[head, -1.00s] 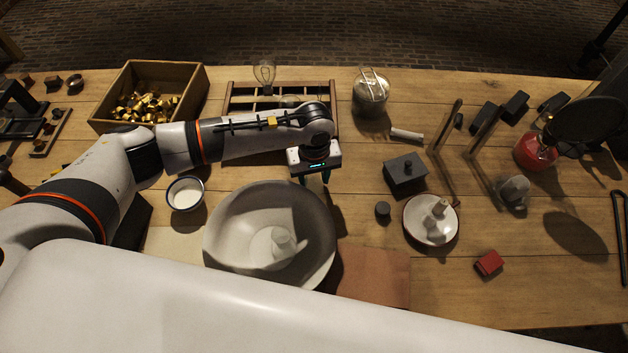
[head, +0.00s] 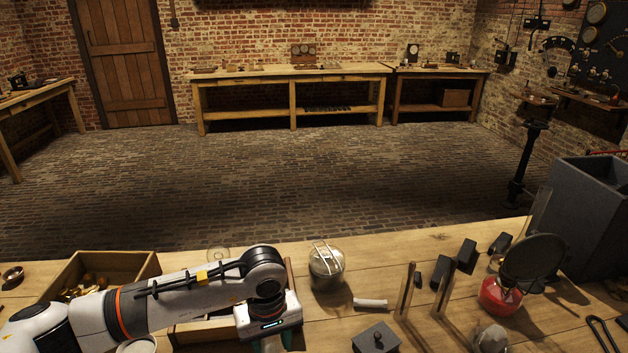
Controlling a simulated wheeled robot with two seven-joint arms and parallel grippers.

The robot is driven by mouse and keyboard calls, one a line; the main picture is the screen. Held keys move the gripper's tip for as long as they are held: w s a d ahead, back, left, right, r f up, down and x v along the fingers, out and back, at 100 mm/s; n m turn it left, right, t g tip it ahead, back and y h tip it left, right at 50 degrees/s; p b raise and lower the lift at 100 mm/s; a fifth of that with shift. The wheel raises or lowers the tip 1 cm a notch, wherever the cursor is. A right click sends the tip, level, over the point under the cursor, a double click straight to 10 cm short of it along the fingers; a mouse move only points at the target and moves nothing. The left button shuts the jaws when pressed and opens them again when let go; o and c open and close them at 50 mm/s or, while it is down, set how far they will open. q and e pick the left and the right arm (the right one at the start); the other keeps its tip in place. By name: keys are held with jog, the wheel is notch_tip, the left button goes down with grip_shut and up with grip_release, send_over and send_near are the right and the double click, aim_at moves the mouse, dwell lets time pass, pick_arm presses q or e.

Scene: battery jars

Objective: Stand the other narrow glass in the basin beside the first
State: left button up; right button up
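The basin is out of view below the picture's lower edge. A clear glass piece (head: 218,255) shows behind my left arm at the rack, mostly hidden; I cannot tell whether it is a narrow glass. My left gripper (head: 272,343) points down at the bottom edge, in front of the rack (head: 290,275). Its two fingers stand apart with nothing seen between them, though their tips are cut off. My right gripper is not in view.
A wooden box (head: 135,263) with brass pieces stands at left. Brick floor lies beyond the table.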

pick_arm(q)
jog(key=s+a+r+m, duration=0.5)
jog(key=s+a, duration=0.4)
jog(key=shift+s, duration=0.35)
jog(key=shift+r, duration=0.1)
